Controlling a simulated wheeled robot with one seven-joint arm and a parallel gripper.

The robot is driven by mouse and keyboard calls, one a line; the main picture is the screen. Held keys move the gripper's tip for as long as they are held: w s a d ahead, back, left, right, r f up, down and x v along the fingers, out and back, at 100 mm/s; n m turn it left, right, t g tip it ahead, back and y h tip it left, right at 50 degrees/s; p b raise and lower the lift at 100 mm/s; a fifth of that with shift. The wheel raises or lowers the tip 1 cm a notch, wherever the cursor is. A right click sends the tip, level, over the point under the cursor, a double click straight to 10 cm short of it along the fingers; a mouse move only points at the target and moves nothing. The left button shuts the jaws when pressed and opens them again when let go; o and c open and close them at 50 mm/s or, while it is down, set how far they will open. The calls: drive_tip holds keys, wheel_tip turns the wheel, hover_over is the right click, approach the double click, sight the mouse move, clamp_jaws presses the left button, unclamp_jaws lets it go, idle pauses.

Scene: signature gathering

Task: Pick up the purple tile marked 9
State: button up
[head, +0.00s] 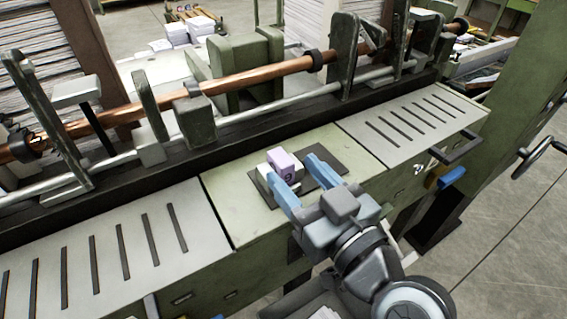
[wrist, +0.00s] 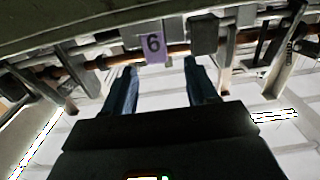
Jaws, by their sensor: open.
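The purple tile (head: 281,160) stands on a dark pad on the green machine bench, with a dark mark on its near face. In the wrist view the purple tile (wrist: 153,55) carries a dark figure that reads like a 6 in that picture. My gripper (head: 290,167) is open, its two blue fingers pointing at the tile. In the wrist view my gripper (wrist: 159,66) has its fingertips apart, with the tile between or just beyond them. I cannot tell whether either finger touches it. A small white part shows at the tile's left side.
The dark pad (head: 334,173) lies between two slotted grey plates (head: 412,122) and (head: 105,250). Behind it runs a copper-coloured bar (head: 255,77) with upright green brackets (head: 346,60). A black handle (head: 460,147) sticks out at the right.

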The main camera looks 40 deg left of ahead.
sight(289, 167)
drive_tip(key=x, duration=0.2)
drive_tip(key=p+x, duration=0.1)
drive_tip(key=x, duration=0.2)
drive_tip(key=shift+w+f, duration=0.1)
drive_tip(key=shift+f, duration=0.15)
clamp_jaws()
